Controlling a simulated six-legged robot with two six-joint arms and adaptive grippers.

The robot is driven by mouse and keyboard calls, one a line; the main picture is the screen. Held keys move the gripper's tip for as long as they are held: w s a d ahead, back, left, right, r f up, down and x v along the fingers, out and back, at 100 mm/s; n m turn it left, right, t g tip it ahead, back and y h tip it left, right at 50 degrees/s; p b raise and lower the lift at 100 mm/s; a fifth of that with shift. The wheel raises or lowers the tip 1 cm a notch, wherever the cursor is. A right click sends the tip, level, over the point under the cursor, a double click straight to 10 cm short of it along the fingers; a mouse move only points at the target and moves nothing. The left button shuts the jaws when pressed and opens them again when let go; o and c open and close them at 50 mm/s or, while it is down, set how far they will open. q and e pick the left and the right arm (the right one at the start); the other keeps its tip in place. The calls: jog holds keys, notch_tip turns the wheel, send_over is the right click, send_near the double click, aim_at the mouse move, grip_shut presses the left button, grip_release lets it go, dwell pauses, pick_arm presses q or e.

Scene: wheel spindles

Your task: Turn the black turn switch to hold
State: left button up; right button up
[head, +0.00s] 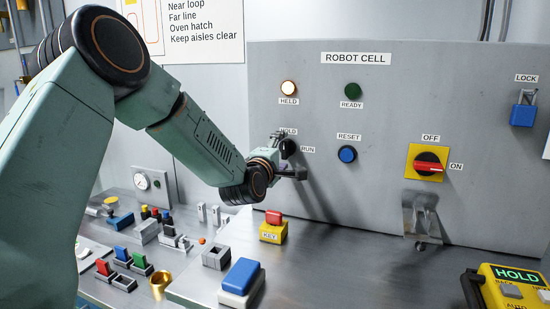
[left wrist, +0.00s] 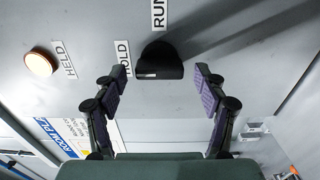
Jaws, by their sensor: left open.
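The black turn switch (head: 288,147) is on the grey ROBOT CELL panel, with the HOLD label above it and the RUN label to its right. In the left wrist view the switch (left wrist: 160,62) shows between and just beyond my fingertips. A small white mark sits on the left part of its near edge, on the side of the HOLD label (left wrist: 122,58). I cannot tell its exact setting. My left gripper (head: 292,160) is open at the panel; in the left wrist view its two fingers (left wrist: 160,84) stand apart on either side of the switch, without visible contact. My right gripper is out of view.
The HELD lamp (head: 289,88) glows; the READY lamp (head: 352,90) is dark green. A blue RESET button (head: 347,154) and a red-and-yellow OFF/ON switch (head: 428,163) are to the right.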

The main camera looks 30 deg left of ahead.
pick_arm(q)
jog(key=v, duration=1.1)
jog(key=shift+s, duration=0.3)
